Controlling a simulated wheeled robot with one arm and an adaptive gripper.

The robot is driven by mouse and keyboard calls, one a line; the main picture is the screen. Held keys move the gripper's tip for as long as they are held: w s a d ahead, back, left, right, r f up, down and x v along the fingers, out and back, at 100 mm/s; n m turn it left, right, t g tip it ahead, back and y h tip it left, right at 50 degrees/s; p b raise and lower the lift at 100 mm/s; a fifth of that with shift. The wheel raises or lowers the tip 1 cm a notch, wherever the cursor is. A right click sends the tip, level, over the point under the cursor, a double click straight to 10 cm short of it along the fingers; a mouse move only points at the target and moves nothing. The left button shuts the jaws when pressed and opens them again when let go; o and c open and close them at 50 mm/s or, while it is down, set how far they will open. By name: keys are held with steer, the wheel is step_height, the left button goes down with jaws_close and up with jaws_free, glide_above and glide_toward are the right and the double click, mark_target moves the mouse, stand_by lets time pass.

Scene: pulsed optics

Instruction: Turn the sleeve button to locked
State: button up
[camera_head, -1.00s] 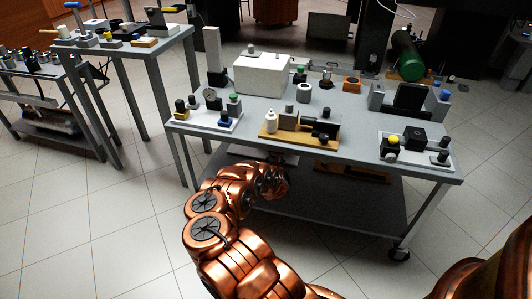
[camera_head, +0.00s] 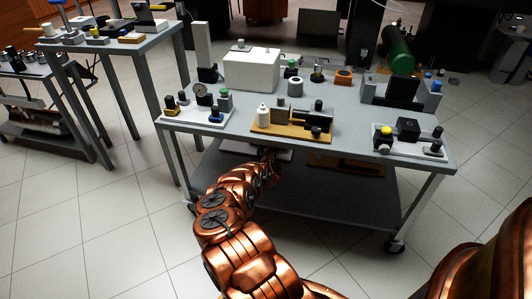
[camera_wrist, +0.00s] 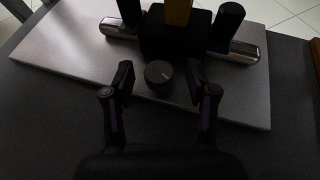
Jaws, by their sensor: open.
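In the wrist view, a round dark knob (camera_wrist: 159,76) with a short pale mark on its face stands at the front of a black block (camera_wrist: 170,42). It looks like the sleeve button; I see no lettering for locked. My gripper (camera_wrist: 159,82) is open, with one finger on each side of the knob and a gap to both. In the head view, my gripper (camera_head: 268,154) reaches under the tabletop's front edge, and the knob is hidden there.
Black posts (camera_wrist: 228,22) and shiny metal cylinders flank the block closely. The tabletop (camera_head: 350,112) with several devices overhangs the lower shelf (camera_head: 340,200). A wooden board (camera_head: 362,168) lies right on that shelf. The shelf's front is mostly bare.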

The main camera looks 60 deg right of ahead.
steer(key=shift+c, duration=0.3)
jaws_close()
steer(key=shift+w, duration=0.1)
steer(key=b, duration=0.2)
steer(key=shift+d+f+b, duration=0.1)
steer(key=shift+d+b, duration=0.1)
steer(key=shift+b, duration=0.1)
steer(key=shift+d+t+b, duration=0.1)
steer(key=shift+t+b, duration=0.2)
steer(key=shift+b, duration=0.1)
